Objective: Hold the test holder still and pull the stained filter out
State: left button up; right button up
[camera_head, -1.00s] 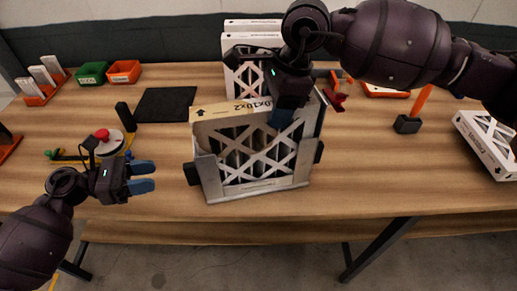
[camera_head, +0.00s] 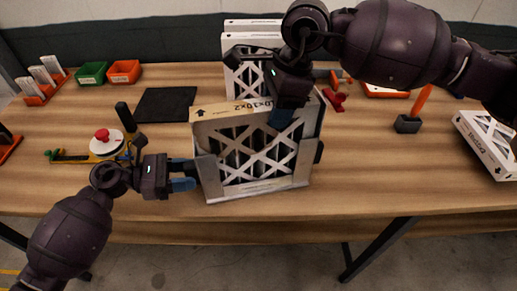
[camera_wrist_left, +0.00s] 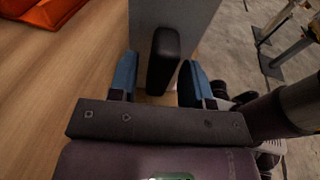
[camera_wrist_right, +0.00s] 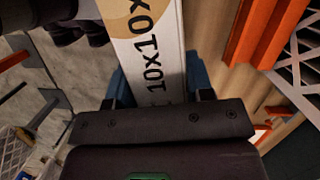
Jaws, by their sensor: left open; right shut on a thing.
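The grey metal test holder (camera_head: 209,178) stands upright on the table. The filter (camera_head: 240,112), with a tan-and-white printed frame and a white lattice face, sits in it. My right gripper (camera_head: 282,115) is shut on the filter's top edge from above; the right wrist view shows the printed edge (camera_wrist_right: 150,60) between its fingers. My left gripper (camera_head: 186,175) is open at the holder's left side. In the left wrist view, the holder's dark side handle (camera_wrist_left: 164,62) lies between the open blue fingers (camera_wrist_left: 155,85), with a gap on each side. Any stain is not clearly visible.
Other white filters (camera_head: 250,40) stand behind the holder. A black mat (camera_head: 166,104), green bin (camera_head: 92,73) and orange bin (camera_head: 124,72) are at the back left. A round white device with a red knob (camera_head: 104,142) is near my left arm. Another filter (camera_head: 489,143) lies at right.

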pick_arm(q)
jog(key=shift+w+d+f, duration=0.1)
jog(key=shift+w+d, duration=0.05)
jog(key=shift+d, duration=0.5)
jog(key=c, duration=0.7)
jog(key=shift+o, duration=0.2)
jog(key=shift+r, duration=0.25)
pick_arm(e)
jog(key=shift+r, duration=0.1)
dwell(0.6)
jog(key=shift+r, duration=2.05)
jog(key=shift+r, duration=2)
